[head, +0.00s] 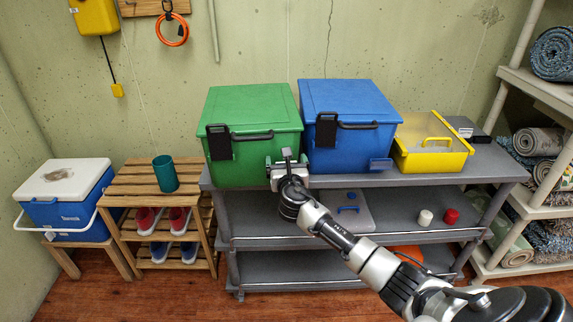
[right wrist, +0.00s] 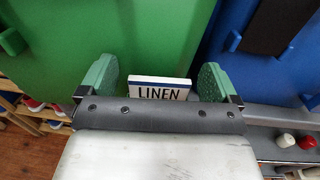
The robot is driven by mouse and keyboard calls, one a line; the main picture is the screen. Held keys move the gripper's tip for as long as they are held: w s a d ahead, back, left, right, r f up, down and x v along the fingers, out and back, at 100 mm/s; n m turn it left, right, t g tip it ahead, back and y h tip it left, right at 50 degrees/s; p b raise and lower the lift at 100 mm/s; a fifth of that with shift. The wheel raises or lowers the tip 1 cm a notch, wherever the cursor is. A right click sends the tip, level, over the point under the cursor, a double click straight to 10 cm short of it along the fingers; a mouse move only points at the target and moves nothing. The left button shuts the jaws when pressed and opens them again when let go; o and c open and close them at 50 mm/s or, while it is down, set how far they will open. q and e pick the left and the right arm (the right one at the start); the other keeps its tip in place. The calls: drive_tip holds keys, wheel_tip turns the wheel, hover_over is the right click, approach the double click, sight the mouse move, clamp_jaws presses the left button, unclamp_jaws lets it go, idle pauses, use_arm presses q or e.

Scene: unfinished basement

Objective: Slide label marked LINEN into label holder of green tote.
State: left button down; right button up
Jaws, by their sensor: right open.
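The green tote (head: 252,105) stands on the top shelf of the grey rack, and its front also fills the upper left of the right wrist view (right wrist: 100,30). My right gripper (head: 285,165) is at the lower right of the tote's front. Its green-padded fingers (right wrist: 164,84) are spread, with the white label marked LINEN (right wrist: 160,82) between them and a gap on each side. The label stands near the tote's front; its lower part is hidden by the gripper. I cannot tell whether it sits in a label holder, which I cannot make out. My left gripper is not in view.
A blue tote (head: 350,105) stands close to the right, with a blue piece (head: 380,164) low on its front. A yellow bin (head: 430,158) is beyond it. A wooden rack (head: 155,180) with shoes and a cooler (head: 65,185) are at left.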

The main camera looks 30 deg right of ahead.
drive_tip(key=p+v, duration=0.1)
drive_tip(key=v, duration=1)
drive_tip(key=s+f+m+g+y+p, duration=0.1)
drive_tip(key=s+f+m+g, duration=0.15)
drive_tip(key=f, duration=0.65)
drive_tip(key=s+f+m+g+y+p, duration=0.15)
drive_tip(key=f+m, duration=0.25)
drive_tip(key=f, duration=0.6)
drive_tip(key=s+a+f+m+g+y+p, duration=0.1)
drive_tip(key=s+a+f+m+g+y, duration=0.15)
drive_tip(key=s+f+m+g, duration=0.75)
drive_tip(key=s+a+f+m+y+p, duration=0.1)
drive_tip(key=s+a+f+m, duration=0.2)
drive_tip(key=s+f, duration=0.3)
drive_tip(key=s+a+f+m+y, duration=0.1)
drive_tip(key=s+a+f+m, duration=0.2)
drive_tip(key=s, duration=1.3)
drive_tip(key=s+a+f+m+g+y+p, duration=0.1)
drive_tip(key=s+a+f+m, duration=0.2)
drive_tip(key=s+f, duration=0.6)
drive_tip(key=s+m, duration=0.2)
drive_tip(key=s, duration=0.1)
drive_tip(key=shift+m+p, duration=0.35)
